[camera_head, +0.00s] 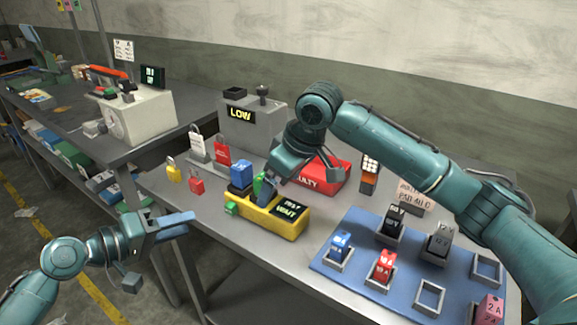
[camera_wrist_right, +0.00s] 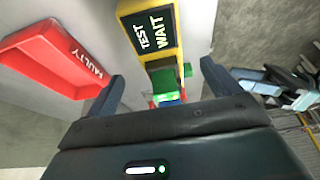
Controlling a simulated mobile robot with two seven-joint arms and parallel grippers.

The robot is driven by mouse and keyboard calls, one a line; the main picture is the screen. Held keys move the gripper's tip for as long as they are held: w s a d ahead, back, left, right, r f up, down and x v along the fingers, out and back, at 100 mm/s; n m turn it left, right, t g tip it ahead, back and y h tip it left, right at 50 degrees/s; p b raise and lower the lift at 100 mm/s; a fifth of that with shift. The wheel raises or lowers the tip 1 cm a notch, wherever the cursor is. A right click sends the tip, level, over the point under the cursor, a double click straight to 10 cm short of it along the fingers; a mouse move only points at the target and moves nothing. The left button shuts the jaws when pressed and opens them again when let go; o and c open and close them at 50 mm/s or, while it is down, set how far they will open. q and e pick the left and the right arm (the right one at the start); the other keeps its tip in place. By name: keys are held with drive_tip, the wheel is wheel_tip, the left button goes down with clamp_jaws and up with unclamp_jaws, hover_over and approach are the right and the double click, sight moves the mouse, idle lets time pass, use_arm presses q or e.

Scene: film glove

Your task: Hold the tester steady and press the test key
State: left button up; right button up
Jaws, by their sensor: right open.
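The yellow tester (camera_head: 262,223) lies on the grey bench; its dark screen (camera_head: 289,208) reads TEST WAIT. It shows at the top of the right wrist view (camera_wrist_right: 150,54). A blue block (camera_head: 241,174) stands at its left end. Green parts show beside the block (camera_head: 260,187) and at the tester's front left (camera_head: 231,209); I cannot tell which is the test key. My right gripper (camera_wrist_right: 162,80) is open above the tester, with green parts between its fingers in view and nothing visibly gripped. My left gripper (camera_head: 178,226) hangs off the bench's front left, apart from the tester; its opening is unclear.
A red FAULTY tray (camera_head: 322,179) lies behind the tester. A grey LOW unit (camera_head: 250,130) and padlocks (camera_head: 222,153) stand behind left. A blue mat (camera_head: 345,270) with several labelled blocks in holders is at right. Another bench (camera_head: 60,120) stands left.

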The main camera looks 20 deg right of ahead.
sight(272, 201)
drive_tip(key=x, duration=0.7)
drive_tip(key=shift+w+f, duration=0.1)
drive_tip(key=shift+f, duration=0.05)
drive_tip(key=c, duration=1.4)
use_arm(q)
clamp_jaws()
idle(0.9)
